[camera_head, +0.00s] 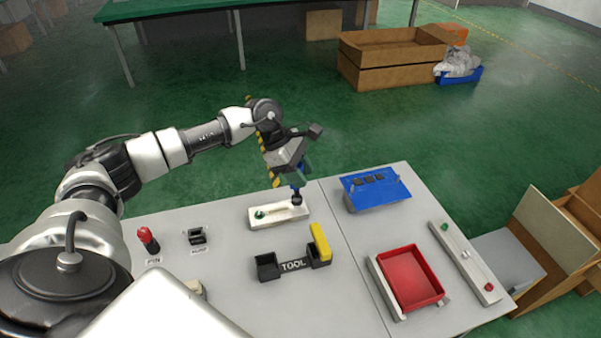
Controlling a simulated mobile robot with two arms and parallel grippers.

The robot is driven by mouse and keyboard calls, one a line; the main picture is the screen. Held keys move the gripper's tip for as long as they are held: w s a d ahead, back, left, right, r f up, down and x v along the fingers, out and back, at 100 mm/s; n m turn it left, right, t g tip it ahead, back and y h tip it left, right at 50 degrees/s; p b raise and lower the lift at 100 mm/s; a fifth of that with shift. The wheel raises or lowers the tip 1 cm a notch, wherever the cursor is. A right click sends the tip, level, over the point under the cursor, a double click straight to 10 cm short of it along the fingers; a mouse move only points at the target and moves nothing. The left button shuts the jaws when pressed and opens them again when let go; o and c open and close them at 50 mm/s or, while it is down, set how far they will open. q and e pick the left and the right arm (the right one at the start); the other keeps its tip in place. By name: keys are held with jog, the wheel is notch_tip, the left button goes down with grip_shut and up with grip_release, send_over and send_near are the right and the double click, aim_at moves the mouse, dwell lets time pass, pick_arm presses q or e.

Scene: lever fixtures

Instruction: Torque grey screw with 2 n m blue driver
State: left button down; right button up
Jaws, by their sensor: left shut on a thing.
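My left gripper (297,172) reaches over the far edge of the table from the left and is shut on the blue driver (299,190). The driver points down, with its dark lower end over the right end of a white block (279,215). The grey screw cannot be made out; the driver's tip covers that end of the block. I cannot tell whether the tip touches it. A green screw or knob (260,214) shows at the block's left end. A black holder marked TOOL (293,265) stands nearer, with a yellow tool (320,241) in its right slot. My right gripper is not in view.
A blue panel (375,192) and a red tray (411,279) are on the right table half. A white rail (462,260) with green and red knobs lies at the right edge. A red pin (149,238) and a black piece (197,235) stand left.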

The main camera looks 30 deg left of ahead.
pick_arm(q)
jog(key=shift+b, duration=0.3)
dwell(0.6)
jog(key=shift+f, duration=0.15)
jog(key=shift+f+b, duration=0.65)
